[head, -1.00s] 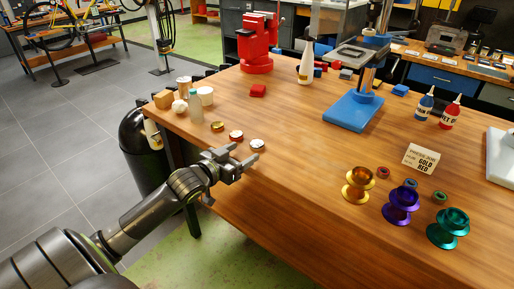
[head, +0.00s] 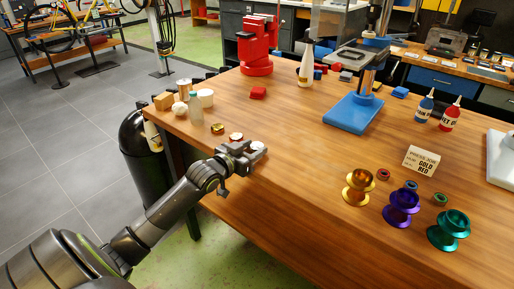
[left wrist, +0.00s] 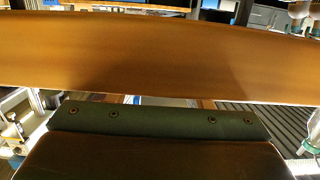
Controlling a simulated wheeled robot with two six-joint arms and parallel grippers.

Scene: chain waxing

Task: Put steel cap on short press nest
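The steel cap (head: 259,145) is a small silvery disc near the table's front left edge, partly covered by my left gripper. My left gripper (head: 256,153) is low over the table edge with its fingertips at the cap; whether they grip it is too small to tell. A red press (head: 259,50) stands at the back, and a blue press (head: 352,112) with a tall column stands right of centre. I cannot make out which holds the short nest. My right gripper is not in view.
Bottles and jars (head: 196,106) stand at the table's left corner. Gold (head: 358,187), purple (head: 401,207) and teal (head: 447,230) hubs and a sign (head: 422,159) stand at right. The table's middle is clear.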

